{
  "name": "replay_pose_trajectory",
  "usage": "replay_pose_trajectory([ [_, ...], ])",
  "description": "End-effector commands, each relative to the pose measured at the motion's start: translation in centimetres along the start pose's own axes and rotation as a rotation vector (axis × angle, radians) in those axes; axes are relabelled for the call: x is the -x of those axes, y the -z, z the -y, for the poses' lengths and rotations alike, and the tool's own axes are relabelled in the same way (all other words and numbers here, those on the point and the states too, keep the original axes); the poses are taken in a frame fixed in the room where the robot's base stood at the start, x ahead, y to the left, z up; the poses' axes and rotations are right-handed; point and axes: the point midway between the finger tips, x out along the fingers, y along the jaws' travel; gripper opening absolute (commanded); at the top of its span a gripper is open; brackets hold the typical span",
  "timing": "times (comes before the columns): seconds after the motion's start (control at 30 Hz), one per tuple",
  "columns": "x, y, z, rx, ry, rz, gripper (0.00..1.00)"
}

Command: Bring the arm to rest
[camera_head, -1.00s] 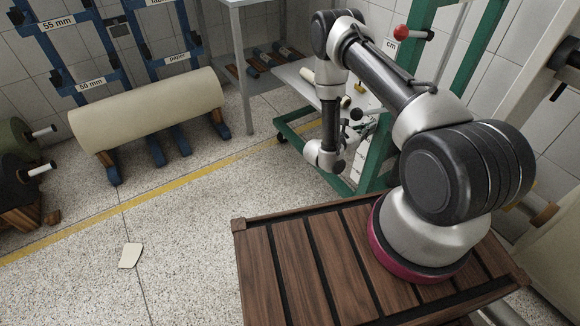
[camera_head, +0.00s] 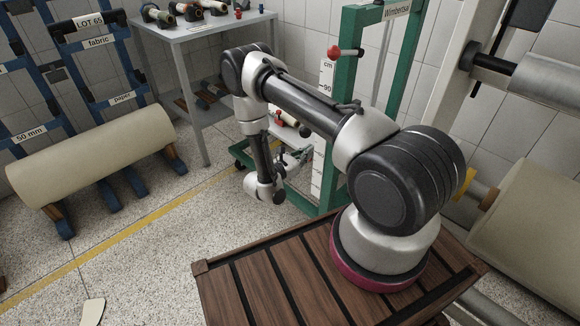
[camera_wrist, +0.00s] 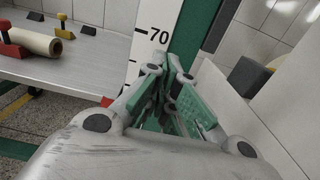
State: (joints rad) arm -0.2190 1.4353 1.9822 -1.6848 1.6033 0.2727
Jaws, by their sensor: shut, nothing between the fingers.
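My arm stands on a wooden slatted deck, bent at the elbow with its forearm hanging down. My gripper (camera_head: 295,160) is small in the head view, beyond my wrist and near a green frame (camera_head: 333,165). In the wrist view my gripper (camera_wrist: 174,72) is shut, its green-padded fingers together with nothing between them. It points towards a white measuring scale (camera_wrist: 150,45) marked 70 and a green post (camera_wrist: 196,30). I cannot tell the exact gap between the fingertips and the post.
A grey table (camera_head: 205,28) with several small rolls stands at the back. A large cream roll (camera_head: 90,155) lies on a blue rack at the left. A lower shelf with a small cream roll (camera_wrist: 34,42) is left of my gripper. The speckled floor is mostly clear.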

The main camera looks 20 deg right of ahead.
Motion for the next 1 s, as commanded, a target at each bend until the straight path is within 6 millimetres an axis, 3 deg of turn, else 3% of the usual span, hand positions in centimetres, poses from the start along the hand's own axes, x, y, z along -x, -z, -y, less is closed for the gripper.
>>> replay_pose_trajectory([
  [0.1, 2.9, 0.0, -0.1, 0.001, -0.006, 0.000, 0.00],
  [0.3, 5.8, 0.0, 0.0, 0.001, -0.003, -0.001, 0.00],
  [0.53, 6.6, 0.0, 0.1, 0.001, 0.000, 0.000, 0.00],
  [0.63, 6.3, -1.1, -0.1, -0.016, 0.022, -0.003, 0.00],
  [0.77, 5.2, -5.8, -0.6, -0.096, 0.125, -0.020, 0.00],
  [0.87, 3.8, -11.6, -0.2, -0.196, 0.256, -0.053, 0.00],
  [1.0, 2.4, -19.4, 2.0, -0.354, 0.454, -0.124, 0.00],
])
